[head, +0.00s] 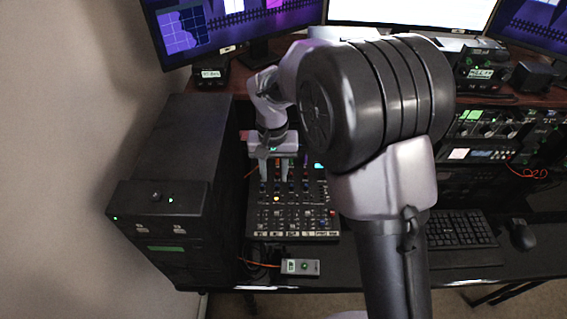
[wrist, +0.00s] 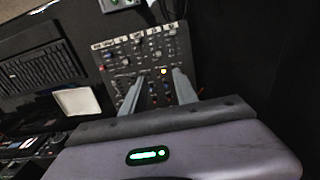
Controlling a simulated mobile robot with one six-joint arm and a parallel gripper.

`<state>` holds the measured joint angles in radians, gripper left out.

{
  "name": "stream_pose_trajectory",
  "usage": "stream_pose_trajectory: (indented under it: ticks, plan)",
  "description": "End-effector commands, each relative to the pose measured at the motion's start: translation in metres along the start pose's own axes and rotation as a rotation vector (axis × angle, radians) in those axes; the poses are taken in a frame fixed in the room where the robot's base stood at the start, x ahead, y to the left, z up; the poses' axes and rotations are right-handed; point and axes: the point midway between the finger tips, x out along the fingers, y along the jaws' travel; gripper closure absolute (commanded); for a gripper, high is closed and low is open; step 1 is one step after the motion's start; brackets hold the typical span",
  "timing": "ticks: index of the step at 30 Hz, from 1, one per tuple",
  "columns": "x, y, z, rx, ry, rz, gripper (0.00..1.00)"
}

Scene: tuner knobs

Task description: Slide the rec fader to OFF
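The black mixer (head: 293,222) lies on the desk, with rows of knobs, faders and a white label strip along its front edge. It also shows in the wrist view (wrist: 124,58), turned around. My gripper (head: 274,178) is over its far, fader part, fingers pointing down. In the wrist view my gripper (wrist: 160,78) has its two fingers clearly apart, with small knobs and colored fader caps visible between them. I see nothing held. The labels are too small to read, so I cannot tell which fader is rec or where it stands. Finger contact cannot be told.
A black cabinet (head: 178,150) stands close to the left of the mixer. A small grey box (head: 300,267) lies in front of it. A keyboard (head: 462,229) and mouse (head: 522,237) are to the right. Monitors (head: 410,12) and radio gear (head: 492,124) are behind. My arm hides the middle.

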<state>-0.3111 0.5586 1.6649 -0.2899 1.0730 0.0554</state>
Motion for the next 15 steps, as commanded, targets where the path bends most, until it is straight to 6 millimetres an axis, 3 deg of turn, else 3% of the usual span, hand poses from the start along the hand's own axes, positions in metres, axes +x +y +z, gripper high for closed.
stream_pose_trajectory:
  ticks: [15]
  plan:
    - [0.144, 0.001, 0.001, 0.000, -0.004, 0.001, 0.65]
